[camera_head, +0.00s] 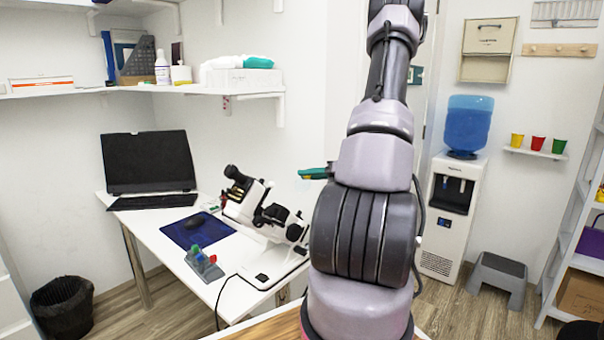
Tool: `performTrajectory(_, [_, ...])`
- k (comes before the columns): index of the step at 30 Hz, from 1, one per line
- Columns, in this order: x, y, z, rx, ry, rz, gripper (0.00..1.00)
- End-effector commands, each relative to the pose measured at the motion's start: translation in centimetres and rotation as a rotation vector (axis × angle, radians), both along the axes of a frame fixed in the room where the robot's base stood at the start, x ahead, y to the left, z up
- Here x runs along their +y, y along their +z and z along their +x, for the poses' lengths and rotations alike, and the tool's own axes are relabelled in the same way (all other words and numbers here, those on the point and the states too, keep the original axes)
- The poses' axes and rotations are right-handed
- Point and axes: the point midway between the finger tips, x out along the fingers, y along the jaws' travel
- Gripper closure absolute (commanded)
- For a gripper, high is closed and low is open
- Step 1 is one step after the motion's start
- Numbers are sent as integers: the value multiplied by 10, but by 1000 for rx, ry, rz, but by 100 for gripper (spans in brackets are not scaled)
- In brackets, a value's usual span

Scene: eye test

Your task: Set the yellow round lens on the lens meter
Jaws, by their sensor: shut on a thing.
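The lens meter (262,215) is a white and black instrument with a dark eyepiece, standing on the white desk. A small grey holder (204,265) with green, red and blue round pieces stands on the desk to its front left. I cannot make out a yellow round lens. My arm fills the middle of the view and rises past the top edge. I cannot make out my gripper or its fingertips. A teal and black piece (315,173) juts out left from behind my arm, and I cannot tell what it is.
On the white desk (172,238) are a laptop (148,162), a blue mat (196,231) with a mouse, and a cable at the front. A black bin (62,306) stands at left. A water dispenser (452,190) and a grey stool (498,275) stand at right.

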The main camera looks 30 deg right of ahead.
Motion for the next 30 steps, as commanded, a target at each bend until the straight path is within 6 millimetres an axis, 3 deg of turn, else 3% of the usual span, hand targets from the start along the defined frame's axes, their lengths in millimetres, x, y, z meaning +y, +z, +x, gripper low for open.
performTrajectory(30, [44, -33, 43, 0, 2, 3, 100])
